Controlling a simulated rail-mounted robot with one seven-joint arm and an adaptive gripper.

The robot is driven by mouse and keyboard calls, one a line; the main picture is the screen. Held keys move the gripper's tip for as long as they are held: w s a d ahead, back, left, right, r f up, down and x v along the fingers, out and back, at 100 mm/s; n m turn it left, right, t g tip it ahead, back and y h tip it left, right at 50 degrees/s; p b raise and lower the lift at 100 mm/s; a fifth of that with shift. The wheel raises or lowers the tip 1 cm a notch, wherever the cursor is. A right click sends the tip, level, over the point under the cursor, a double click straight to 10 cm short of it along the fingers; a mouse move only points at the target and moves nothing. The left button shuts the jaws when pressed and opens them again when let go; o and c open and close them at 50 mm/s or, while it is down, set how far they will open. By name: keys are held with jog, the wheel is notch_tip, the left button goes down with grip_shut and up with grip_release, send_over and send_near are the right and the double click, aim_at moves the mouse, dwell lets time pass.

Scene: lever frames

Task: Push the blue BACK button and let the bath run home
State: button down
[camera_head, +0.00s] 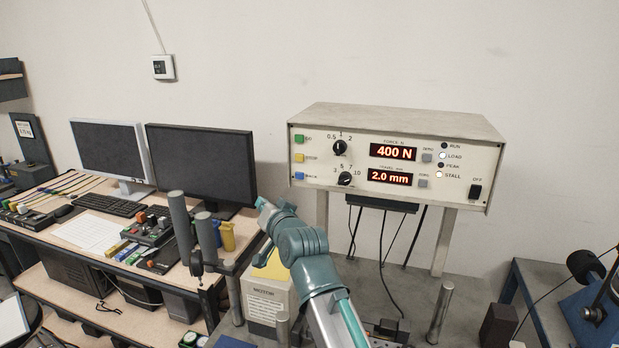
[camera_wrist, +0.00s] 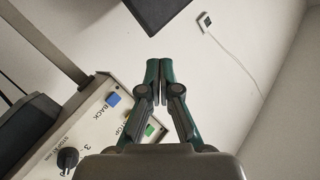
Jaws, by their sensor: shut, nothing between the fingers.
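The cream control box (camera_head: 400,155) stands on legs against the wall. Its blue BACK button (camera_head: 299,176) is lowest in a column, under the yellow STOP button (camera_head: 299,158) and green GO button (camera_head: 299,139). The displays read 400 N and 2.0 mm; the LOAD and STALL lamps look lit. My gripper (camera_head: 262,203) is left of and below the blue button, apart from it. In the wrist view the closed fingers (camera_wrist: 159,64) point past the panel edge, and the blue button (camera_wrist: 113,99) shows left of them. A finger partly hides the STOP button. I cannot make out the bath.
Two dark monitors (camera_head: 200,160) and a keyboard (camera_head: 108,204) stand on the left desk. Grey posts (camera_head: 178,225) rise left of my gripper, and a MOTOR box (camera_head: 268,300) is below it. Cables hang under the control box. A blue machine (camera_head: 590,300) is at right.

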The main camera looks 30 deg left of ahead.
aim_at(298, 181)
jog(key=d, duration=0.1)
jog(key=w+d+r, duration=0.2)
jog(key=d, duration=0.1)
jog(key=shift+w+d, duration=0.1)
jog(key=shift+w, duration=0.05)
jog(key=shift+w+a+b, duration=0.4)
jog(key=shift+w+b, duration=0.2)
jog(key=shift+w, duration=0.8)
jog(key=shift+w+a+b, duration=0.4)
jog(key=shift+w+b, duration=0.25)
jog(key=shift+w, duration=0.8)
jog(key=shift+w+a+b, duration=0.4)
jog(key=shift+w+b, duration=0.2)
jog(key=shift+w, duration=0.8)
jog(key=shift+w, duration=0.15)
jog(key=shift+w+a+b, duration=0.1)
jog(key=shift+w+b, duration=0.15)
jog(key=shift+b, duration=0.05)
